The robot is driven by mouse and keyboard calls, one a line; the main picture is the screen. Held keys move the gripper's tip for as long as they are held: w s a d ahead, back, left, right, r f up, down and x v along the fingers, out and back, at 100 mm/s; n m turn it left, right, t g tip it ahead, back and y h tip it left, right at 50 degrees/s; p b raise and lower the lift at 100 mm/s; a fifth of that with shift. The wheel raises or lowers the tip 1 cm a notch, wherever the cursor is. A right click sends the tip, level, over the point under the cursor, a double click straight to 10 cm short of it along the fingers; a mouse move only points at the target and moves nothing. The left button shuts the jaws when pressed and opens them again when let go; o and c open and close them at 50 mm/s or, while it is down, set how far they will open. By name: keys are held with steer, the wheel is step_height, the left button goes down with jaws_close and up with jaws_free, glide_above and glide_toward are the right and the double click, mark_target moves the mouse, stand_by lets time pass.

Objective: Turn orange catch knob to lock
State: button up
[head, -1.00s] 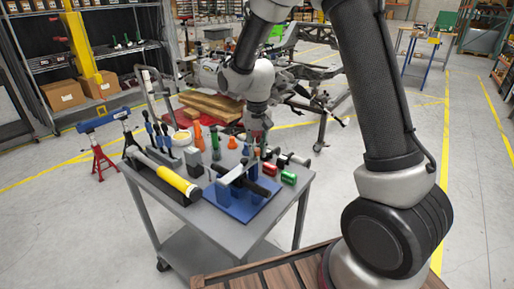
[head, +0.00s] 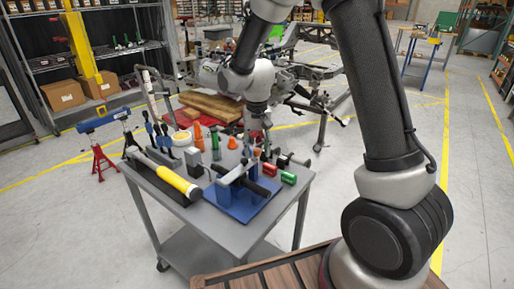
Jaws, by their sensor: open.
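A blue fixture (head: 240,204) with upright blocks and a dark horizontal bar (head: 252,186) sits on the front of a grey cart. My gripper (head: 254,143) points down over the back right part of the cart, behind the fixture. It is small in the head view; its fingers look open and hold nothing that I can see. An orange cone-shaped piece (head: 232,143) and a taller orange piece (head: 199,137) stand left of the gripper. I cannot tell which orange part is the catch knob; it may be hidden by the gripper or fixture.
Red (head: 269,170) and green (head: 288,178) cylinders lie on the right. A metal chassis frame (head: 310,80) stands behind the cart.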

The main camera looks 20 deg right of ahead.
mark_target(257, 150)
step_height(257, 150, up, 12)
stand_by(0.4)
steer(key=s+d+r+t, duration=0.1)
steer(key=s+d+r, duration=0.2)
steer(key=s+d, duration=0.2)
steer(key=s+d+r+n+t, duration=0.1)
steer(key=s+d, duration=0.4)
steer(key=s, duration=0.7)
steer(key=s+d+r+n+t, duration=0.1)
steer(key=s+d+r, duration=0.3)
steer(key=s, duration=0.5)
steer(key=shift+s+d+r+t, duration=0.3)
steer(key=shift+d+t, duration=0.1)
steer(key=shift+t, duration=0.3)
